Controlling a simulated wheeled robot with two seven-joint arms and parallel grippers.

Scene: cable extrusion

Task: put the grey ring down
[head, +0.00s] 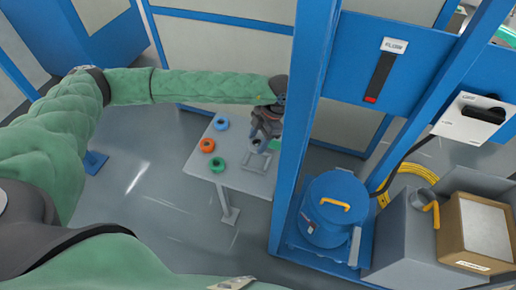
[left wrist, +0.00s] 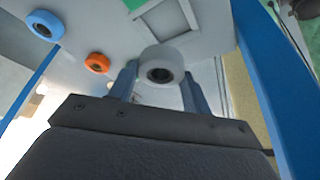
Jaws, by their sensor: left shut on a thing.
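The grey ring (head: 256,143) is held by my left gripper (head: 264,138) over the small grey table (head: 238,182). In the left wrist view the ring (left wrist: 163,58) sits between the two fingers of the left gripper (left wrist: 160,82), its dark hole facing the camera. The fingers are shut on it. Whether the ring touches the table cannot be told. A square outlined frame (head: 257,161) lies on the table just in front of the ring; part of it shows in the left wrist view (left wrist: 192,14). My right gripper is not in view.
A blue ring (head: 221,123), an orange ring (head: 207,145) and a green ring (head: 217,164) lie along the table's left side. The table's front is clear.

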